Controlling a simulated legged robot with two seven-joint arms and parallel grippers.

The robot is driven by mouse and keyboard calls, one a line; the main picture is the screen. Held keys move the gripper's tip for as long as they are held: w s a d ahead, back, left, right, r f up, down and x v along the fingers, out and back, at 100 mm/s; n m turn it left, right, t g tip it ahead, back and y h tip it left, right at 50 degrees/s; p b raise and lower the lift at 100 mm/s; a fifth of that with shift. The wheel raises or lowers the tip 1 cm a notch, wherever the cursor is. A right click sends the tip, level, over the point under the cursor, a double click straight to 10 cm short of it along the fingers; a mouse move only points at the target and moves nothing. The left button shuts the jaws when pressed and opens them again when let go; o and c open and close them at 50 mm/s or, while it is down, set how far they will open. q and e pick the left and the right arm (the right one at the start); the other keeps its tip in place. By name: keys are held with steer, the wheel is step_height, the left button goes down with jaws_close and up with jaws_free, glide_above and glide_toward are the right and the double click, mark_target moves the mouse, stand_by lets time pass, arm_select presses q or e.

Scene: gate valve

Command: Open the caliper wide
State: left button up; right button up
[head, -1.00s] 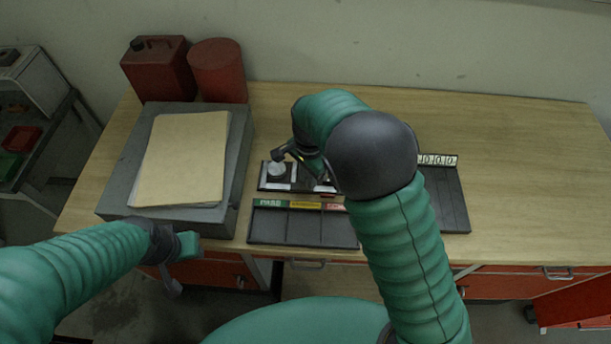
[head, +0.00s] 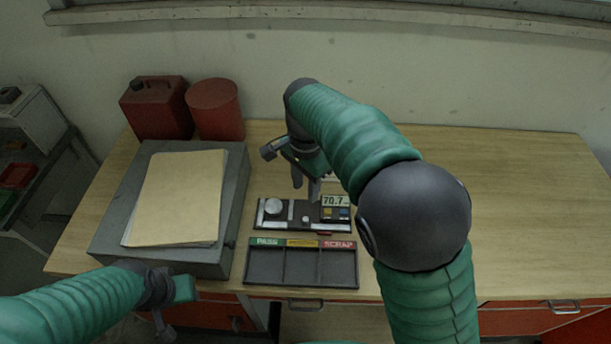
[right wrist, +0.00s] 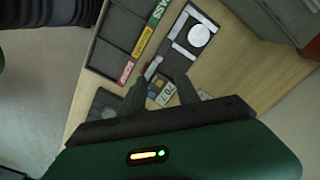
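The caliper (head: 290,222) lies on the workbench as a dark base with pale bars and a digital display (head: 336,202) that seems to read 70.7. A round silver disc (head: 274,206) sits at its left end and a small light knob (head: 305,219) nearer its middle. My right gripper (head: 306,190) hangs just above and behind the caliper, fingers pointing down, apart and empty. In the right wrist view the display (right wrist: 164,93) shows between the open fingertips (right wrist: 161,85). My left gripper (head: 174,300) is low at the bench's front left, away from the caliper; its opening is unclear.
A black tray (head: 302,268) with PASS, a yellow label and SCRAP lies in front of the caliper. A grey block (head: 225,190) with a folder (head: 180,195) stands at left, red cans (head: 215,110) behind it. The bench at far right is clear.

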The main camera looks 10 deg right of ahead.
step_height(320, 180, up, 4)
steer(key=shift+r, duration=0.1)
stand_by(0.4)
steer(key=s+d+f+n+t, duration=0.1)
steer(key=s+d+f+n, duration=0.1)
steer(key=s+f+n, duration=0.2)
steer(key=s+d+f+n, duration=0.3)
steer(key=s+f+n, duration=0.1)
steer(key=s+f, duration=0.1)
steer(key=s+d+f+n+t, duration=0.1)
steer(key=s+d+f+n, duration=0.2)
steer(key=s, duration=0.4)
steer(key=shift+d+f+n+t, duration=0.25)
steer(key=shift+f+n, duration=0.25)
steer(key=shift+f, duration=0.35)
steer(key=shift+a, duration=0.1)
steer(key=shift+a+f, duration=0.1)
steer(key=shift+w, duration=0.1)
